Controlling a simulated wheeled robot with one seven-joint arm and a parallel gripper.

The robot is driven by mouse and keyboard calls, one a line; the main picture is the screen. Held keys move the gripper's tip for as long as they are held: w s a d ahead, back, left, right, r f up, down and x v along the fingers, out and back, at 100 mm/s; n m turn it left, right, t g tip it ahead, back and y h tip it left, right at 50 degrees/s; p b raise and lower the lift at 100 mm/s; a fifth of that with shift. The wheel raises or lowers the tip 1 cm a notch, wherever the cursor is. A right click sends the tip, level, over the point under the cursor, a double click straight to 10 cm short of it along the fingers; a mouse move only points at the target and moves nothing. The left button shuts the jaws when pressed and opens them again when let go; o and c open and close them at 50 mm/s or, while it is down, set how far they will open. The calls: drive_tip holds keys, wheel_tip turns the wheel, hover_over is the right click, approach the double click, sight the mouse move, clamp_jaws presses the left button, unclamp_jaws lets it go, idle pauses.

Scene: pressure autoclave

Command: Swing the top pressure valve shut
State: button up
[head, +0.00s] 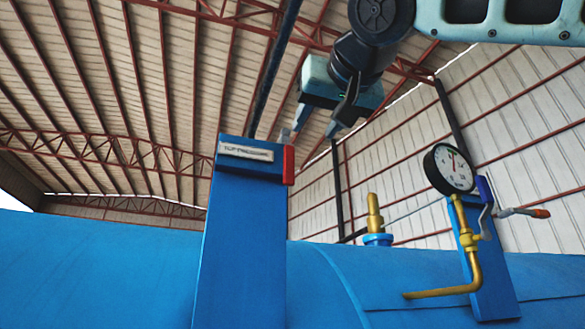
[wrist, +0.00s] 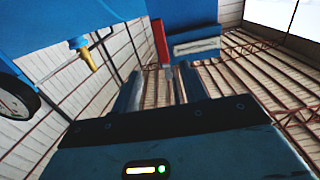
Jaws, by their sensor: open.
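A blue upright post (head: 243,240) carries a white label (head: 246,152) whose blurred text seems to read "TOP PRESSURE". A red piece (head: 289,165) sits on the right side of its top block. The red piece also shows in the wrist view (wrist: 160,42), beside the label plate. I cannot tell whether this red piece is the valve handle. My gripper (head: 308,131) is open and empty, above and right of the post top in the head view. In the wrist view its two fingers (wrist: 163,72) point toward the block, with no contact visible.
A round gauge (head: 449,168) on brass piping stands at the right, with an orange-tipped lever (head: 523,212) beside it. A brass fitting (head: 375,214) rises from the blue vessel (head: 110,270). The space between my fingers and the post looks clear.

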sight(290, 165)
drive_tip(key=p+x, duration=0.6)
drive_tip(key=x, duration=0.8)
drive_tip(key=shift+w+a, duration=0.1)
drive_tip(key=shift+w, duration=0.1)
drive_tip(key=shift+w+a+f, duration=0.1)
drive_tip(key=shift+w+a, duration=0.05)
drive_tip(key=shift+w, duration=0.45)
clamp_jaws()
